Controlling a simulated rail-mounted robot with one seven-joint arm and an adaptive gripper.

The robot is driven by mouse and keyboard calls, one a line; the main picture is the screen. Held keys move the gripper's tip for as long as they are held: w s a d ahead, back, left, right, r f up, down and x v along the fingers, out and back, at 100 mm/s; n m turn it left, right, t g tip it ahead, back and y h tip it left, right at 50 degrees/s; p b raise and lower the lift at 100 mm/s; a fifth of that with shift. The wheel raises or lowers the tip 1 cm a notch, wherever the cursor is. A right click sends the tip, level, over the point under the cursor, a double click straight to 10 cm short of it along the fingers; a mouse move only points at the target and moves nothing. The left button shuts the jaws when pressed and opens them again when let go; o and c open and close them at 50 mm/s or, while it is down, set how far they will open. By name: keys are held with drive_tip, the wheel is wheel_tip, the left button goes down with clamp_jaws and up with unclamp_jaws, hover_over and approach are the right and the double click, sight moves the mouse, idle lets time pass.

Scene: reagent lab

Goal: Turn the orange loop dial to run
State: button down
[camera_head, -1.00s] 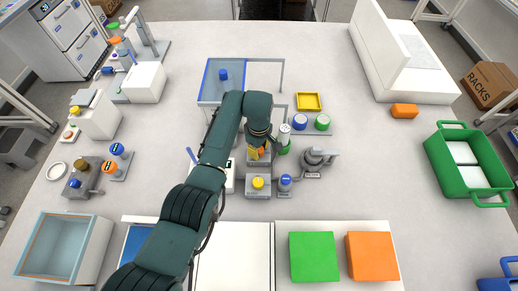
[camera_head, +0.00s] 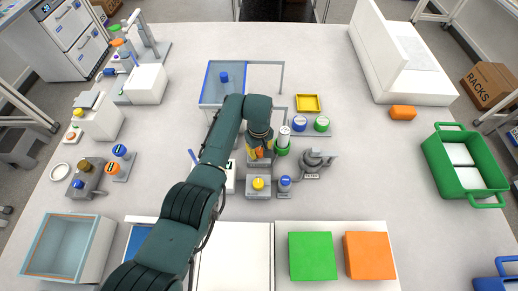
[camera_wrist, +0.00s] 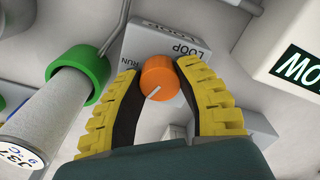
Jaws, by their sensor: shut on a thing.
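The orange loop dial (camera_wrist: 160,77) sits on a grey block (camera_wrist: 165,40) marked LOOP and RUN. My gripper (camera_wrist: 159,70) has its yellow-padded fingers on either side of the dial and is shut on it. The white line on the dial points to the lower left of the wrist view, away from the RUN lettering beside the dial's upper edge. In the head view, the dial (camera_head: 259,153) is a small orange spot between the yellow fingers of my gripper (camera_head: 260,152), and its pointer is too small to read.
A tube in a green ring (camera_wrist: 80,68) stands close to the left finger. A white box (camera_wrist: 290,50) with a dark label is at the right. In the head view, a yellow-knobbed block (camera_head: 258,190) lies just below, and a grey filter device (camera_head: 314,160) is to the right.

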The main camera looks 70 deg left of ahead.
drive_tip(key=m, duration=0.3)
drive_tip(key=shift+m+p, duration=0.35)
drive_tip(key=shift+m, duration=0.05)
drive_tip(key=m, duration=0.3)
drive_tip(key=shift+m, duration=0.3)
drive_tip(key=m+p, duration=0.1)
drive_tip(key=m, duration=0.5)
drive_tip(key=shift+f, duration=0.1)
drive_tip(key=c, duration=0.6)
unclamp_jaws()
drive_tip(key=shift+c, duration=0.2)
